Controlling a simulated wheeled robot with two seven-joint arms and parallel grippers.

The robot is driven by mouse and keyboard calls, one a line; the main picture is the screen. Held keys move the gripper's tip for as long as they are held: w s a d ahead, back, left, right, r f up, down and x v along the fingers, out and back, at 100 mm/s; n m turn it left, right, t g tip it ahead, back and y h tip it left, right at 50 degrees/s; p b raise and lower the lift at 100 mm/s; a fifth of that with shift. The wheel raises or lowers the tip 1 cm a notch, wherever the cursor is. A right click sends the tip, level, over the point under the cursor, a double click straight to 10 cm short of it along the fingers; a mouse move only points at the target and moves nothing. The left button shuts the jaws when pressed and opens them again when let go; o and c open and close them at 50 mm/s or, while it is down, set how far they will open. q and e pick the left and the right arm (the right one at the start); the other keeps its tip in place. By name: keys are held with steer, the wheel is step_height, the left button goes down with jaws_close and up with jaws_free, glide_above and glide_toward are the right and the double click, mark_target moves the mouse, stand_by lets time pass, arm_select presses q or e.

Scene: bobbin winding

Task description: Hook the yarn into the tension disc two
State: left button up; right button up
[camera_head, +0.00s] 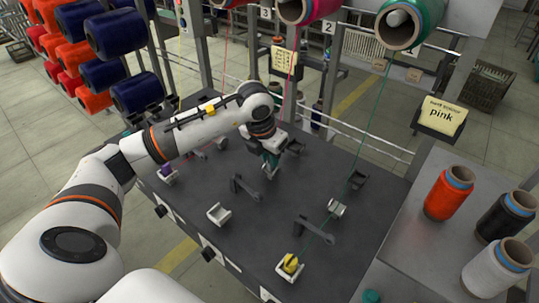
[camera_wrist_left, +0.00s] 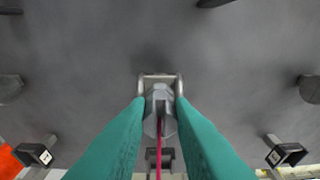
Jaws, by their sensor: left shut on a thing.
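My left gripper (camera_head: 270,170) reaches over the dark table near its back middle, pointing down. In the left wrist view its teal fingers (camera_wrist_left: 160,103) come together over a small metal holder with a grey rounded disc (camera_wrist_left: 151,124), the tension disc. The fingertips overlap the holder's sides; I cannot tell whether they touch it. A pinkish-red yarn (camera_wrist_left: 168,155) runs between the fingers to the disc. In the head view a red yarn (camera_head: 293,55) hangs from the pink spool (camera_head: 305,8) toward the gripper. Whether the yarn sits inside the disc is unclear.
The dark table (camera_head: 185,225) carries other small holders (camera_head: 219,213) and dark upright arms (camera_head: 315,230). A green yarn (camera_head: 362,130) runs from the green spool (camera_head: 400,25) to a yellow bobbin (camera_head: 291,263). Orange, black and white spools stand at the right.

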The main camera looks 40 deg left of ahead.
stand_by(0.3)
arm_select(q)
steer(key=shift+s+f, duration=0.1)
steer(key=shift+s, duration=0.05)
steer(key=shift+s+a+r+b, duration=0.1)
steer(key=shift+s+b, duration=0.1)
steer(key=shift+s, duration=1)
steer(key=shift+s+a+r+b, duration=0.1)
steer(key=shift+s+b, duration=0.1)
steer(key=shift+s, duration=1)
steer(key=shift+r, duration=0.1)
steer(key=shift+p+v, duration=1.3)
steer(key=shift+v, duration=1)
steer(key=shift+w, duration=0.15)
